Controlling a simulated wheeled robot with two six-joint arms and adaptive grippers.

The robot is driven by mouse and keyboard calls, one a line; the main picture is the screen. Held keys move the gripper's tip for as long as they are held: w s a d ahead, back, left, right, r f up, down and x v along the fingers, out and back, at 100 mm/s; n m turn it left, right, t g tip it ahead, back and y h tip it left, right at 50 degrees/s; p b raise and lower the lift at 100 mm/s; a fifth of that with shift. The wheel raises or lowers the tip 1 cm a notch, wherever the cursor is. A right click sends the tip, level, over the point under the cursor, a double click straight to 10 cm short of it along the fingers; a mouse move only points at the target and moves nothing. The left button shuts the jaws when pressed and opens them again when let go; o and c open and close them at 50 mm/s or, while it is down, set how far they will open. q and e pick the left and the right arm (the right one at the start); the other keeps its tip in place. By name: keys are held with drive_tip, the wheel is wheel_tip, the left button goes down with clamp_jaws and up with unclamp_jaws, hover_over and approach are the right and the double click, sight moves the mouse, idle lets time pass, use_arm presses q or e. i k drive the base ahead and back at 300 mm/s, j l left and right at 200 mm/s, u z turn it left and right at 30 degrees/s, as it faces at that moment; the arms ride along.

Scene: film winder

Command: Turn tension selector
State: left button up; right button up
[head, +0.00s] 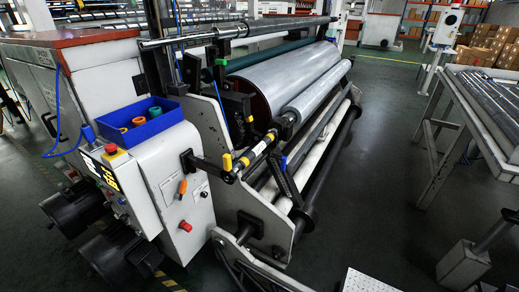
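No selector is labelled legibly at this size, so I cannot tell which control is the tension selector. On the white control cabinet (172,170) of the film winder, an orange handle-like control (183,187) sits on the side face, slightly tilted. A red knob (185,226) is below it. On the sloped panel are a red mushroom button (111,151), a lit yellow display (109,178) and small controls (122,201) too small to read. Neither of my grippers is in view.
A blue bin (140,123) with coloured items sits on top of the cabinet. A large film roll (285,80) and rollers lie to the right. Black cylindrical units (118,255) jut out at lower left. A roller table (480,100) stands at right; the floor (385,150) between is clear.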

sight(108, 205)
drive_tip(key=k+j+u, duration=0.15)
drive_tip(key=j, duration=0.9)
drive_tip(key=k+j+u, duration=0.2)
drive_tip(key=j, duration=0.9)
drive_tip(key=j+u, duration=0.15)
drive_tip(key=j, duration=0.95)
drive_tip(key=k, duration=0.05)
